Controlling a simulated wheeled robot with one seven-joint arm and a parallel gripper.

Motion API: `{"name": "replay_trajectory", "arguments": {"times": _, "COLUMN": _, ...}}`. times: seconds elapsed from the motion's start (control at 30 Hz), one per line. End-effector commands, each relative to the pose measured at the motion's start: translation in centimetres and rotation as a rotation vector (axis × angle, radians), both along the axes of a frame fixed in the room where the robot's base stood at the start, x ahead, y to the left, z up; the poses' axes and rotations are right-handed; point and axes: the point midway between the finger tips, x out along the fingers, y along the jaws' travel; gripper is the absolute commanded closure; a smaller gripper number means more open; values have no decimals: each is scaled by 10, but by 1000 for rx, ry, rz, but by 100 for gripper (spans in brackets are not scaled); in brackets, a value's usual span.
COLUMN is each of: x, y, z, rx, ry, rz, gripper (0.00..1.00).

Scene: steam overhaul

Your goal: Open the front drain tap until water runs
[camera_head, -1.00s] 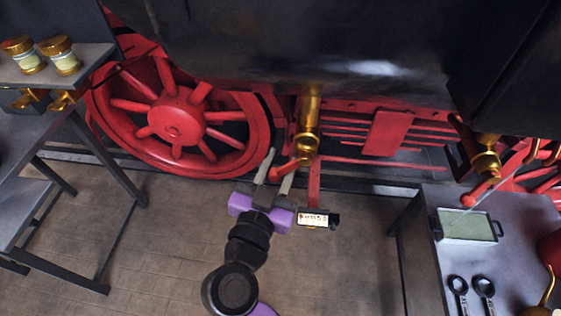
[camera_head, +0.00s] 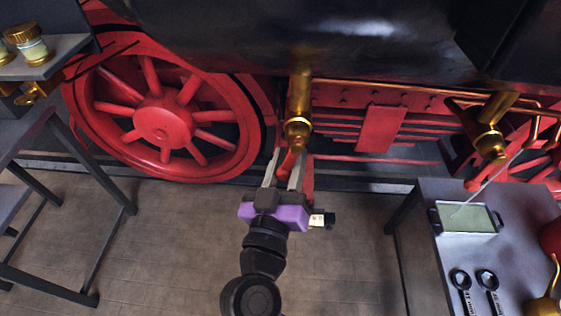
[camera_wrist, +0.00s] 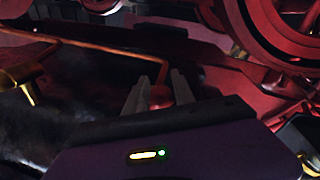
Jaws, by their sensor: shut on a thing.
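A brass drain tap (camera_head: 299,105) hangs under the black boiler in the middle of the head view, with a red lever handle (camera_head: 289,161) at its lower end. My gripper (camera_head: 284,164) is shut on this lever, with one grey finger on each side of it. In the wrist view the red round end of the lever (camera_wrist: 160,97) shows between the two fingers. The lever now points down and slightly left. The space right below the tap is partly hidden by my gripper.
A red spoked wheel (camera_head: 163,120) stands left of the tap. A grey table (camera_head: 458,245) with a green-topped tray (camera_head: 468,218) and two dark spanners is at the right. A dark bench (camera_head: 30,130) is at the left. The floor between them is clear.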

Motion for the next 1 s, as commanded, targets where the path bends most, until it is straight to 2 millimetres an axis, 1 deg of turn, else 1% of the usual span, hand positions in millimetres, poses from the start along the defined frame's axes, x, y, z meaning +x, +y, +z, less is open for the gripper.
{"name": "replay_trajectory", "arguments": {"times": 0.2, "x": -1, "y": -8, "z": 2, "rx": -134, "ry": -3, "rz": 3, "gripper": 100}}
{"name": "replay_trajectory", "arguments": {"times": 0.4, "x": -1, "y": -13, "z": 2, "rx": -207, "ry": 0, "rz": 4, "gripper": 100}}
{"name": "replay_trajectory", "arguments": {"times": 0.6, "x": -1, "y": -14, "z": 3, "rx": -235, "ry": 1, "rz": 6, "gripper": 100}}
{"name": "replay_trajectory", "arguments": {"times": 0.97, "x": -1, "y": -13, "z": 3, "rx": -238, "ry": 1, "rz": 7, "gripper": 100}}
{"name": "replay_trajectory", "arguments": {"times": 1.0, "x": -1, "y": -13, "z": 3, "rx": -238, "ry": 1, "rz": 7, "gripper": 65}}
